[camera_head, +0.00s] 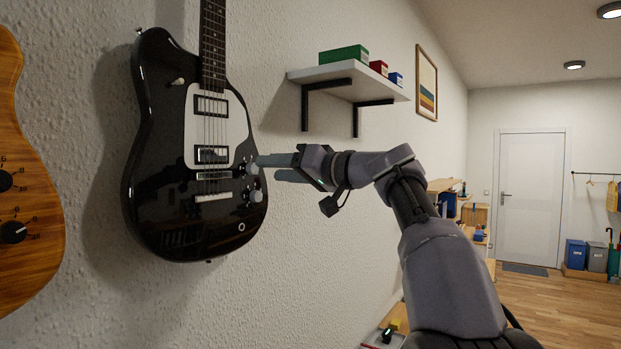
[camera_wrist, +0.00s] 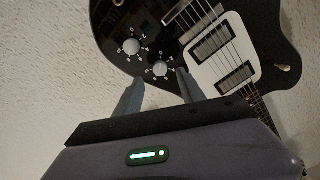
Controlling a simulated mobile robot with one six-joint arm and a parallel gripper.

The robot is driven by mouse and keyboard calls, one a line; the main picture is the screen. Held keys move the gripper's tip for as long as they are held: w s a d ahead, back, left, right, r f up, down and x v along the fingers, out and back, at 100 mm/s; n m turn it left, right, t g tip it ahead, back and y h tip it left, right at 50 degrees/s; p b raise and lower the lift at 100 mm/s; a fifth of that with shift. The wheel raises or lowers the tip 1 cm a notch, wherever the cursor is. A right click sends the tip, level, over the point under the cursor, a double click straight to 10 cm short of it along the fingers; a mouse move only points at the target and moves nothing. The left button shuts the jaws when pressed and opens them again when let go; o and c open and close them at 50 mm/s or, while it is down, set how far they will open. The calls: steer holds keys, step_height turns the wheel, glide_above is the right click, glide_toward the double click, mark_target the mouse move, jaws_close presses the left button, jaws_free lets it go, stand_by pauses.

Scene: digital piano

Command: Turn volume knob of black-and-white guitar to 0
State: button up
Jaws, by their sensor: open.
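The black-and-white guitar (camera_head: 160,120) hangs upright on the wall; part of it also shows in the wrist view (camera_wrist: 240,40). It has two pale round knobs with numbered dials. The upper knob (camera_head: 252,169) is by the white plate and shows in the wrist view (camera_wrist: 160,69). The lower knob (camera_head: 256,196) also shows in the wrist view (camera_wrist: 131,46). I cannot read which is the volume knob. My gripper (camera_head: 267,167) is open and empty. Its fingers are close to the upper knob, which appears between the fingertips in the wrist view (camera_wrist: 160,77). Contact cannot be told.
A wooden guitar (camera_head: 30,235) with dark knobs hangs at the far left. A white shelf (camera_head: 350,78) with green, red and blue boxes is on the wall above my arm. A framed picture (camera_head: 427,84) hangs beyond it. Open wooden floor (camera_head: 540,300) lies at right.

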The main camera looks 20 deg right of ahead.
steer(key=b+v, duration=0.1)
steer(key=v, duration=1.2)
steer(key=shift+b, duration=0.3)
steer(key=shift+f, duration=0.1)
